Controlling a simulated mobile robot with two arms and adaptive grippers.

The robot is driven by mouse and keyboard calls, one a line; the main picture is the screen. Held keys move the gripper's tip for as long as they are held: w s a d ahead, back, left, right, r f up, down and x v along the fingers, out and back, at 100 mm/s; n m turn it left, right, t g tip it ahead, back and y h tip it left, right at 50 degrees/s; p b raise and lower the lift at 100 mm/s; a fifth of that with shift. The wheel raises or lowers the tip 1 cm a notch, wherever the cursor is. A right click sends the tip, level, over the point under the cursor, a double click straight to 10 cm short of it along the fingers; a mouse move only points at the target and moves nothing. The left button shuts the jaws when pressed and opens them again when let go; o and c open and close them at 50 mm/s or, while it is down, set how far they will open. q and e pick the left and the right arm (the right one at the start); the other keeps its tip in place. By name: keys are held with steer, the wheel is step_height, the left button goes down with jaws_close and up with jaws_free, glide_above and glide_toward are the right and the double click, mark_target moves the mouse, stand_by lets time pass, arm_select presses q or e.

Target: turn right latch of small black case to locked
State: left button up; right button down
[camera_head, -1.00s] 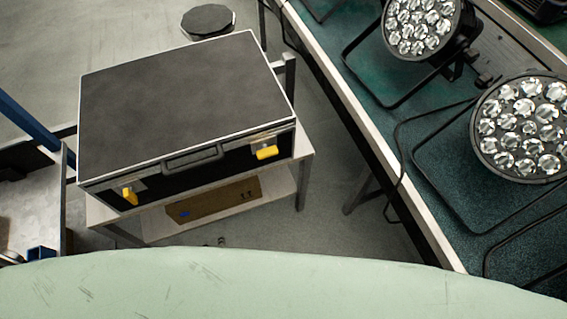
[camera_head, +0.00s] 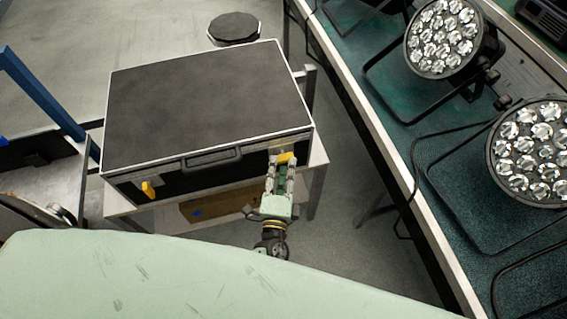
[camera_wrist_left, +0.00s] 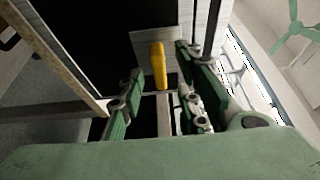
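The small black case (camera_head: 205,105) stands closed on a low stand, its handle and two yellow latches on the near side. The right latch (camera_head: 287,158) lies roughly sideways across the front in the head view, partly behind my left gripper (camera_head: 281,167). The left latch (camera_head: 148,189) hangs nearer to upright. In the left wrist view, the right latch (camera_wrist_left: 158,66) is a yellow tab on a metal plate (camera_wrist_left: 143,45), between my open left fingers (camera_wrist_left: 161,76), with gaps visible on both sides. My right gripper is not in view.
The low stand (camera_head: 318,150) holds a brown box (camera_head: 225,203) on its lower shelf. A green-topped table (camera_head: 400,120) with par cans (camera_head: 440,38) and cables is on the right. A grey bench with a blue frame (camera_head: 40,92) is on the left.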

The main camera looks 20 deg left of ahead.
arm_select(q)
steer(key=shift+x, duration=0.8)
jaws_close()
